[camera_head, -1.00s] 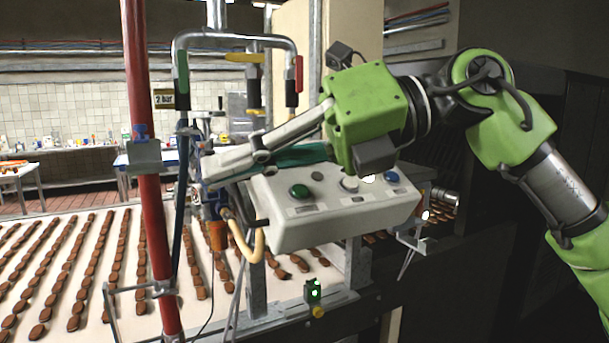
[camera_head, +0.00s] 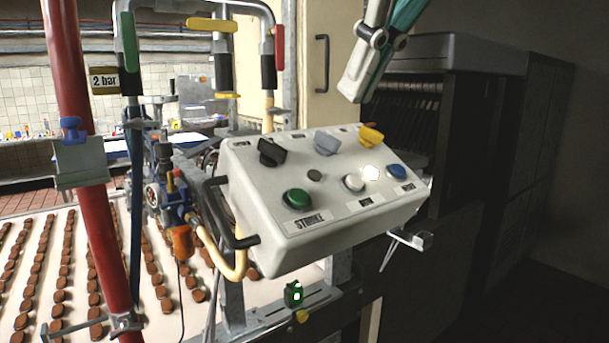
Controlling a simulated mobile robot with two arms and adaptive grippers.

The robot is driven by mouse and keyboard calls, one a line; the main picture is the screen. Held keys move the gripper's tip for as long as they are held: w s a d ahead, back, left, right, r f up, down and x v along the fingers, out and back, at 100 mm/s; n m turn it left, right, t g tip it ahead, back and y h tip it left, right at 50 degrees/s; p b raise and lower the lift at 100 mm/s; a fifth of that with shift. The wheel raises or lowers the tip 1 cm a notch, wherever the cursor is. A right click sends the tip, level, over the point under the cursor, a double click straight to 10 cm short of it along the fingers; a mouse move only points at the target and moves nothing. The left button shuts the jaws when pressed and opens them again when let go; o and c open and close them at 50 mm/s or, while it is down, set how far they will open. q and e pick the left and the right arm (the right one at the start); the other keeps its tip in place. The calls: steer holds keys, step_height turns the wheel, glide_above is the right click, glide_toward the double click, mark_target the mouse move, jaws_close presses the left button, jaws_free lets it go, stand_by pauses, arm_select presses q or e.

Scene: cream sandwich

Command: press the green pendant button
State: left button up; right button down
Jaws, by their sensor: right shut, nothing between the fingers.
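The green button (camera_head: 297,198) sits at the front left of the white pendant box (camera_head: 285,240), above a label that seems to read "STROKE". The pendant also carries a black knob (camera_head: 271,152), a grey knob (camera_head: 327,142), a yellow knob (camera_head: 371,136), a white lit button (camera_head: 354,182) and a blue button (camera_head: 397,171). My right gripper (camera_head: 352,92) is shut and empty, pointing down above and behind the pendant's right half, apart from it. My left gripper is not in view.
A red post (camera_head: 80,150) stands at the left. Pipes with green, yellow and red handles (camera_head: 212,25) rise behind the pendant. A black handle (camera_head: 226,222) sticks out at its left side. Rows of brown biscuits lie on a pale conveyor (camera_head: 30,310). The space before the pendant is clear.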

glide_toward(301, 196)
steer(key=p+x, duration=0.2)
steer(key=x, duration=0.4)
steer(key=shift+w+a+f, duration=0.15)
steer(key=shift+w+f, duration=0.05)
steer(key=shift+f, duration=0.05)
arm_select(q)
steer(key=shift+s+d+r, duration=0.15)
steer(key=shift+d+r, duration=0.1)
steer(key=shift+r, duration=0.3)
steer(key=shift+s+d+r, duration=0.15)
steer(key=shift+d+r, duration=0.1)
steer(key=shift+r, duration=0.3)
arm_select(e)
steer(key=shift+f, duration=0.15)
